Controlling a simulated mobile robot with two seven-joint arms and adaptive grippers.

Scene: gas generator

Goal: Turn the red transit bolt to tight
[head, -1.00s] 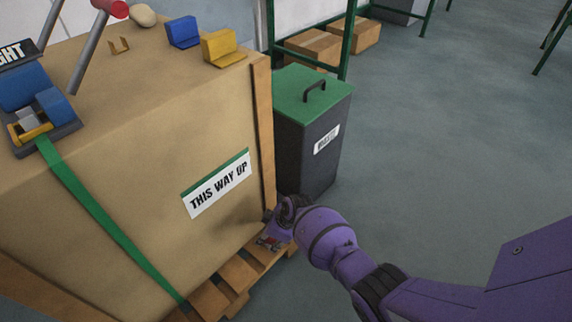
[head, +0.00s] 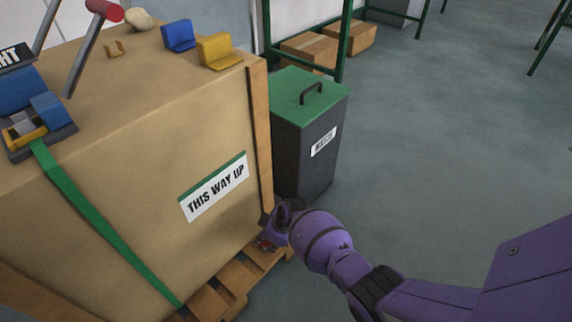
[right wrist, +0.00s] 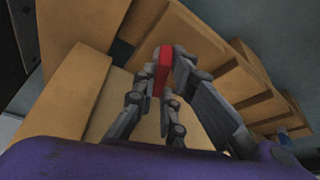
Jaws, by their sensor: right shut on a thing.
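The red transit bolt (right wrist: 162,70) shows in the right wrist view as a red bar between my gripper fingers. My right gripper (right wrist: 158,88) is shut on it. My purple wrist and the fingers hide most of the bolt there. The large tan crate (head: 130,150) bears a "THIS WAY UP" label. My left gripper is not in view.
The crate stands on a wooden pallet (head: 225,285). A dark bin with a green lid (head: 305,140) stands close behind my right gripper. A green strap (head: 95,225) runs down the crate. Blue and yellow blocks lie on top.

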